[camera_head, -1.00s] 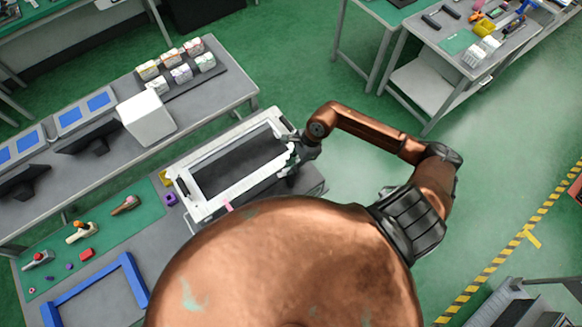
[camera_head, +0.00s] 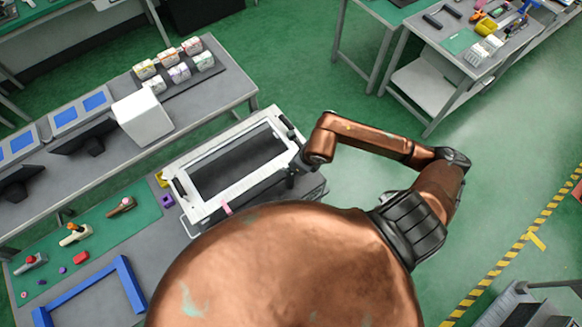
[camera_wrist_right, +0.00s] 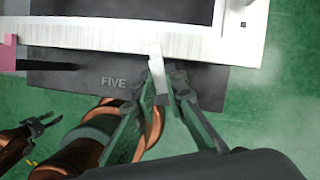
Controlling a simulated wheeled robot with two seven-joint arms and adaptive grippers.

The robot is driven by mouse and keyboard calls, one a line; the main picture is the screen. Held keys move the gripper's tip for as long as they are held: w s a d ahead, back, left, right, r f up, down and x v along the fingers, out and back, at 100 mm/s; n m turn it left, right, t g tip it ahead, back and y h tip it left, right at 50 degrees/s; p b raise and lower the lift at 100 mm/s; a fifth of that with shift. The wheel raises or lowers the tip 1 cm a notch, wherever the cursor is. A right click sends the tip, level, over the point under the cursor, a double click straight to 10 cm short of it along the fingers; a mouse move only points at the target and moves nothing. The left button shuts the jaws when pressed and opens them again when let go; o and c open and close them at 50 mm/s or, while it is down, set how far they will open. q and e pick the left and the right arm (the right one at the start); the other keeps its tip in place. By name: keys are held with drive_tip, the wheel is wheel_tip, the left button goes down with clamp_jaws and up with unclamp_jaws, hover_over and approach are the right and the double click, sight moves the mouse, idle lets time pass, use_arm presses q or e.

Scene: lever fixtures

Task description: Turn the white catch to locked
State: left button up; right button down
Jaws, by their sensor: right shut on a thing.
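The fixture is a white rectangular frame (camera_head: 184,199) around a dark panel, on a dark box at the end of the bench. In the right wrist view, the white catch (camera_wrist_right: 155,60) is a short pale lever standing out from the frame's edge, beside the word FIVE on the dark housing. My right gripper (camera_wrist_right: 160,78) is shut on it, with the fingers at either side. In the head view my right gripper (camera_head: 296,168) is at the frame's right edge and hides the catch. My left gripper (camera_wrist_right: 42,127) shows small at the wrist view's left, open and empty.
A pink tab (camera_head: 227,208) sits on the frame's near edge. A green mat (camera_head: 100,228) with several small levers and a blue frame (camera_head: 128,282) lie to the left. A white box (camera_head: 142,117) stands behind. Floor right of the fixture is clear.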

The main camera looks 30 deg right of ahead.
drive_tip(key=shift+m+t+h+b, duration=0.3)
drive_tip(key=shift+m+h+b, duration=0.4)
drive_tip(key=shift+m, duration=1.3)
drive_tip(key=c, duration=2)
unclamp_jaws()
drive_tip(key=shift+o, duration=0.2)
drive_tip(key=shift+r, duration=0.2)
drive_tip(key=v, duration=0.7)
drive_tip(key=shift+r, duration=0.1)
